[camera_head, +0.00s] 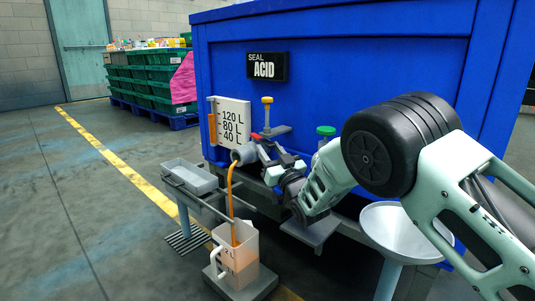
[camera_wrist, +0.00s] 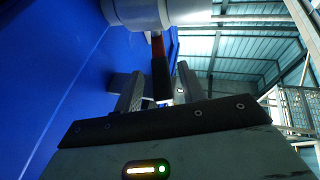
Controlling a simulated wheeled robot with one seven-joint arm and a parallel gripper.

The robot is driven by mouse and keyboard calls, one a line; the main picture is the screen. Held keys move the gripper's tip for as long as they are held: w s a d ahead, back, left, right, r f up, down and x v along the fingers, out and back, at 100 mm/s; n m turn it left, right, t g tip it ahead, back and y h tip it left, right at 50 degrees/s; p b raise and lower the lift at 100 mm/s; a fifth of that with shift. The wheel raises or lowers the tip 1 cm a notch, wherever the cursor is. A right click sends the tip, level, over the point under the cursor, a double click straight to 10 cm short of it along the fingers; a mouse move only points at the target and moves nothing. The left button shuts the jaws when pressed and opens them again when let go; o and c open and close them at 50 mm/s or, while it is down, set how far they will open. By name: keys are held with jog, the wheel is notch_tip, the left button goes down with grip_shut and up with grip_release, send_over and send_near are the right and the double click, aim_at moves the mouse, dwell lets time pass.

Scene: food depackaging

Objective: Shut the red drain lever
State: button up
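The red drain lever (camera_head: 256,136) shows as a small red piece by the grey drain spout (camera_head: 241,154), low on the blue tank. In the wrist view the lever (camera_wrist: 158,50) has a red upper part and a black lower part, below a pale round pipe (camera_wrist: 145,10). My gripper (camera_wrist: 160,80) has one finger on each side of the lever, with gaps showing, so it looks open. In the head view my gripper (camera_head: 273,154) is beside the spout and partly hides the valve. An orange stream (camera_head: 232,190) runs from the spout into a white jug (camera_head: 248,246).
The blue tank (camera_head: 330,35) fills the back. A gauge board (camera_head: 233,116), yellow-topped valve (camera_head: 267,100) and green cap (camera_head: 326,130) are near my gripper. A grey tray (camera_head: 190,177) is at left and a round basin (camera_head: 405,230) at right. Open floor lies left.

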jog(key=shift+x, duration=0.9)
grip_shut()
jog(key=shift+w+d+r+n+g+y+p, duration=0.1)
jog(key=shift+w+d+n+g+y+p, duration=0.25)
jog(key=shift+d+n+g+y, duration=0.35)
jog(key=shift+w+n+g+y, duration=0.25)
jog(key=shift+n+g+y, duration=0.25)
jog(key=shift+g+y, duration=0.5)
grip_release()
